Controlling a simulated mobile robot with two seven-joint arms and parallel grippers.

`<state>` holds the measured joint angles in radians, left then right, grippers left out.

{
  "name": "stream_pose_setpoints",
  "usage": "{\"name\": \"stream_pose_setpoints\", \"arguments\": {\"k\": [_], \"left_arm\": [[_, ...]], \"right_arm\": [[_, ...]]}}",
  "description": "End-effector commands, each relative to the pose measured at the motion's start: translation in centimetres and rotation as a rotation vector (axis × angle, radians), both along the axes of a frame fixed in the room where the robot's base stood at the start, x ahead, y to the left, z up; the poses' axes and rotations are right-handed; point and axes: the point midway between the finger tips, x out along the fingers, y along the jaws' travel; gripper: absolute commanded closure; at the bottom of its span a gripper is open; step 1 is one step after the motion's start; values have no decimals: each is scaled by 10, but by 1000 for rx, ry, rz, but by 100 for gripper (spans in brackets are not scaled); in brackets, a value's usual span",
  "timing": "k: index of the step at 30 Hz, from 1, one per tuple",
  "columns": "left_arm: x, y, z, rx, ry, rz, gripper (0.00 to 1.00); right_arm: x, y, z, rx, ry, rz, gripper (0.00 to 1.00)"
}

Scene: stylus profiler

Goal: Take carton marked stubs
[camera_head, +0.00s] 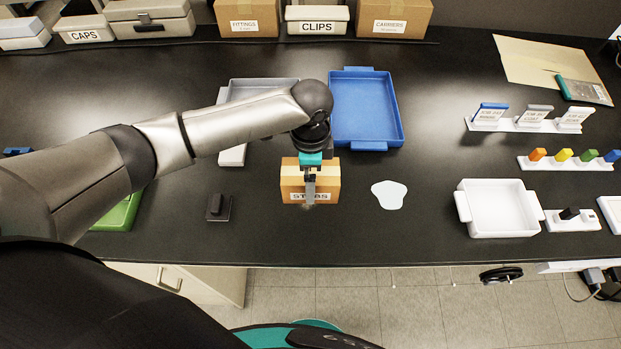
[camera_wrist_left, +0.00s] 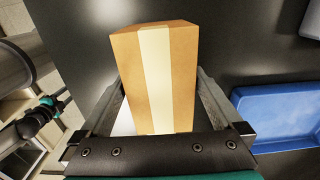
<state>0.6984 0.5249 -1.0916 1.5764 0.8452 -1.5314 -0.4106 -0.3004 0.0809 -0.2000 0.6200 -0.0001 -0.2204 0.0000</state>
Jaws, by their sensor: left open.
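The carton marked STUBS (camera_head: 325,185) is a small brown box with a pale tape strip, standing on the black bench near its front edge. My left gripper (camera_head: 309,200) is over the carton in the head view and hides part of its label. In the left wrist view the carton (camera_wrist_left: 180,70) stands between the two fingers of my open left gripper (camera_wrist_left: 157,95), one finger on each side. Whether the fingers touch its sides I cannot tell.
A blue tray (camera_head: 398,140) and a grey tray (camera_head: 236,84) lie behind the carton. A pale flat patch (camera_head: 389,194) lies to its right, and a small black object (camera_head: 216,206) to its left. A white tray (camera_head: 461,207) stands farther right. Other cartons line the back.

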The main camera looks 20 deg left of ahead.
Motion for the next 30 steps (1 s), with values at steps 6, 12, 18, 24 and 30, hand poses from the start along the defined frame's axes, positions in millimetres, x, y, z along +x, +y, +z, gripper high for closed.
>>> {"name": "stream_pose_setpoints", "arguments": {"k": [6,12,18,24,30], "left_arm": [[0,0,-22,0,0,1,0],[0,0,-22,0,-1,1,0],[0,0,-21,-1,-1,1,21],[0,0,-21,-1,-1,1,44],[0,0,-21,0,-2,1,66]], "right_arm": [[0,0,-3,1,0,1,50],[0,1,-2,1,0,1,50],[0,1,-2,1,0,1,50],[0,1,-2,1,0,1,50],[0,1,-2,1,-1,0,50]]}}
